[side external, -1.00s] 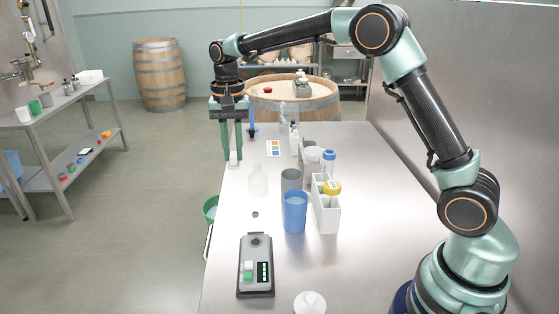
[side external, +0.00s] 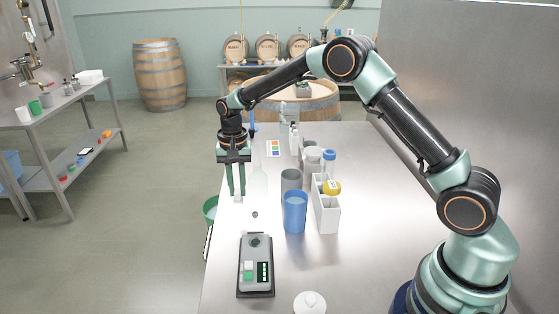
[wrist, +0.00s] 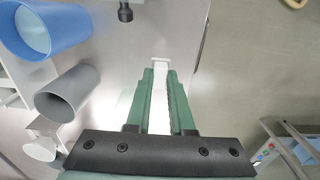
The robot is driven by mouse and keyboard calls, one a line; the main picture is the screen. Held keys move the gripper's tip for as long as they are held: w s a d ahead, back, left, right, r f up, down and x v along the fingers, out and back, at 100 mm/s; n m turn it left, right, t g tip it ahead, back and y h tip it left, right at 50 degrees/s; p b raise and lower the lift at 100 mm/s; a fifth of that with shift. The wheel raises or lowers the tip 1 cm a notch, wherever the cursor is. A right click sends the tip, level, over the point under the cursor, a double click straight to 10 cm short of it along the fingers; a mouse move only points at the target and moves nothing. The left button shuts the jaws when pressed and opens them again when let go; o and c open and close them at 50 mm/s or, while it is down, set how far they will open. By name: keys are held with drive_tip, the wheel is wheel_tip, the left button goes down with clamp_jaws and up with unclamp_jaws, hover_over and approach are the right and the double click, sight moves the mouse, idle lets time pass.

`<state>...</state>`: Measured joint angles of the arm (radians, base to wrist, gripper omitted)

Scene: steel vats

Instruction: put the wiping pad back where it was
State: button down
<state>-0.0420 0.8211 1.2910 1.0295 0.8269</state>
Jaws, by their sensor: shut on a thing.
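A white pad (wrist: 160,112), which I take to be the wiping pad, is clamped between the two green fingers of my gripper (wrist: 160,78) in the wrist view. Its far end sticks out a little past the fingertips. In the side view my gripper (side external: 237,193) points down near the left edge of the steel table (side external: 340,265), just left of a pale translucent bottle (side external: 258,183). I cannot tell how far the pad is above the table. No marked resting place for the pad stands out.
A grey cup (side external: 291,180), a blue cup (side external: 295,213) and a white rack (side external: 327,218) stand to the right. A grey device (side external: 256,262) lies nearer, with a small dark disc (side external: 255,214) beyond it. A green bucket (side external: 210,208) is beside the table edge.

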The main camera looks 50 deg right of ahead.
drive_tip(key=shift+f, duration=2.8)
drive_tip(key=shift+f, duration=0.15)
drive_tip(key=c, duration=0.8)
unclamp_jaws()
